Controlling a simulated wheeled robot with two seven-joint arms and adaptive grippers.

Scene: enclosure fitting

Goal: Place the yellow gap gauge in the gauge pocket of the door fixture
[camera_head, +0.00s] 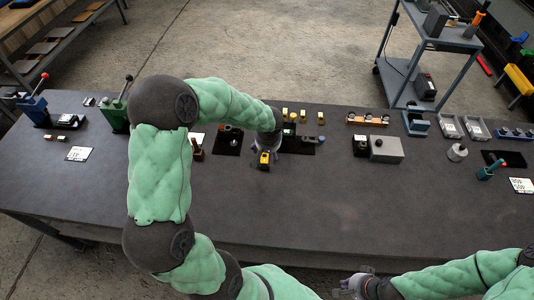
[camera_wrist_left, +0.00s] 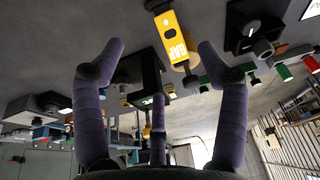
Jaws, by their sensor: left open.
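The yellow gap gauge (camera_head: 264,159) is on the dark table, just in front of my left gripper (camera_head: 268,145). I cannot tell which item is the door fixture; a black plate with small parts (camera_head: 303,145) lies right of my left gripper. No gauge pocket can be made out.
A grey box (camera_head: 386,149) and a grey cylinder (camera_head: 457,152) are to the right. A green lever tool (camera_head: 116,113) stands at left. The table's front middle (camera_head: 330,215) is clear.

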